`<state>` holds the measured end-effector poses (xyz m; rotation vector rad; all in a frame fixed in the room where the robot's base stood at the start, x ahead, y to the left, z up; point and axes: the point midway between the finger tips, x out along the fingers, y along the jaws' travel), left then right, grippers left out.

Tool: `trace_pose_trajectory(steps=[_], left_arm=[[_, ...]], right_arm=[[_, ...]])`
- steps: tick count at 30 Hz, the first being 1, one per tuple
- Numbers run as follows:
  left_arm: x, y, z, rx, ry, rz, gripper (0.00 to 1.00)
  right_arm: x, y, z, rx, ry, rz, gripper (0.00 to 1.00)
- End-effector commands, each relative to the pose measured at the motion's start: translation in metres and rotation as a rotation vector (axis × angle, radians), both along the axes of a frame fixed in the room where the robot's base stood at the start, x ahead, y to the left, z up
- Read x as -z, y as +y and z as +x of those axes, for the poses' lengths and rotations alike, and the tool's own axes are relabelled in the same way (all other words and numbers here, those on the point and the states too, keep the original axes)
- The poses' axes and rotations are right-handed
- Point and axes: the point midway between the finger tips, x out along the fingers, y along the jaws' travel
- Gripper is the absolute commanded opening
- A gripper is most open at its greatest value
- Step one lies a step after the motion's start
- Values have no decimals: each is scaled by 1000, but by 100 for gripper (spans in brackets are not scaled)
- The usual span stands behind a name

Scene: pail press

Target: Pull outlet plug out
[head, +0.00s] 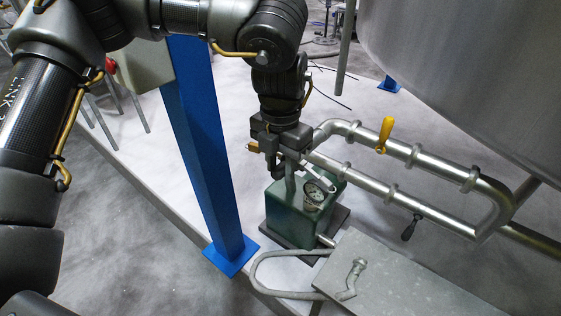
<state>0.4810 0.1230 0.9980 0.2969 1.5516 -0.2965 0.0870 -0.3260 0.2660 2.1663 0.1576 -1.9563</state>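My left gripper (283,172) points down just above the dark green pump-like box (290,212), which has a round dial gauge (317,194) on its top right. Its fingers overlap a pale upright part and a slanting silver bar on top of the box. I cannot tell whether they touch these parts or are shut. I cannot make out the outlet plug for certain; it may be hidden behind the gripper. My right gripper is not in view.
A blue post (207,150) stands left of the box. Steel pipes (400,200) with a yellow-handled valve (385,132) run at the right below a large tank (480,70). In front are a grey metal plate (420,285) with a bent fitting (352,278) and a looped hose (262,275).

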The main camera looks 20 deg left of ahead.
Motion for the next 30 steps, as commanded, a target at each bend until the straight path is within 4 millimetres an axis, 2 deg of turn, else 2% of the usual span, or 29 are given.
trace_pose_trajectory(steps=[1, 7, 17, 26, 30], left_arm=[[-3, 0, 0, 0, -2, -1, 26], [-4, 0, 0, 0, -1, 0, 0], [-4, 0, -1, 0, -1, 0, 0], [-4, 3, -7, 0, 0, 0, 0], [-3, 6, -17, 1, 0, -1, 0]], right_arm=[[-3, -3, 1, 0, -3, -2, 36], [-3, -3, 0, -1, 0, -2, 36], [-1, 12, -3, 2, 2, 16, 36], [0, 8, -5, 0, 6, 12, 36], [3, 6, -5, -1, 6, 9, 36]])
